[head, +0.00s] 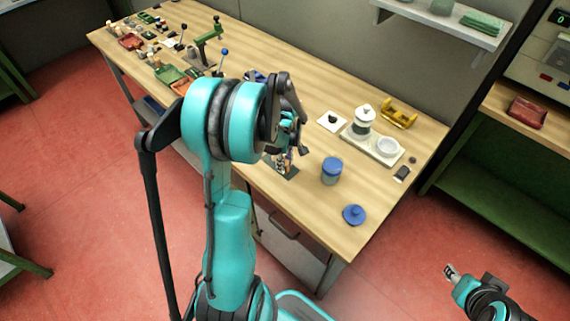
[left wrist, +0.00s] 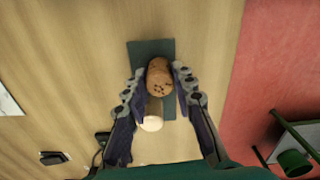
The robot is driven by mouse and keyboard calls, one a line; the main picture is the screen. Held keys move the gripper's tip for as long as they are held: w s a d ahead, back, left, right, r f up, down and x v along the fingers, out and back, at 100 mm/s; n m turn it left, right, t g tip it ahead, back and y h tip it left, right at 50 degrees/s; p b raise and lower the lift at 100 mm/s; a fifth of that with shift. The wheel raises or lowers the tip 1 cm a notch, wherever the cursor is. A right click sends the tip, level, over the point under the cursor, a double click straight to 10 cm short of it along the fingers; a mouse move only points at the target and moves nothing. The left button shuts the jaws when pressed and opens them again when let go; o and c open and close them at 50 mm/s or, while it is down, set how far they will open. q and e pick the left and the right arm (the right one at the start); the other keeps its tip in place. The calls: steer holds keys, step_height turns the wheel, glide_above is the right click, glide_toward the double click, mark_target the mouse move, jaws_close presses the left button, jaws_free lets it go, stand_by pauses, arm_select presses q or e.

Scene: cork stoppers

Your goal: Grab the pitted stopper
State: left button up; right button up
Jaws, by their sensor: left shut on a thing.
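The pitted stopper (left wrist: 159,78), a brown cork with dark pits, is between the two fingers of my left gripper (left wrist: 159,72) in the left wrist view. The fingers are shut on its sides. A paler stopper (left wrist: 151,114) is just below it in that view, partly between the fingers. A dark green mat (left wrist: 151,50) lies behind them on the wooden bench. In the head view my left gripper (head: 284,161) is over the mat, and my own arm hides much of it. My right gripper (head: 451,272) is at the lower right, away from the bench; its opening is unclear.
On the bench (head: 335,225), a blue-lidded jar (head: 331,171) and a blue lid (head: 353,214) stand to the right. A white tray (head: 372,148) with a jar (head: 363,119) and a yellow holder (head: 398,113) are farther back. A green press (head: 208,47) and small items crowd the left.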

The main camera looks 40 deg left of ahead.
arm_select(q)
steer(key=shift+r, duration=0.55)
step_height(320, 180, up, 3)
steer(key=shift+r+p, duration=0.1)
steer(key=shift+p, duration=0.65)
steer(key=s+d+r+p, duration=0.1)
steer(key=s+d+r, duration=0.1)
steer(key=d, duration=0.3)
steer(key=s+d+r+p, duration=0.1)
steer(key=s+d+r, duration=0.1)
steer(key=d+r, duration=0.2)
steer(key=shift+s+d+r+p, duration=0.2)
steer(key=shift+s+d+p, duration=0.15)
steer(key=shift+d, duration=0.55)
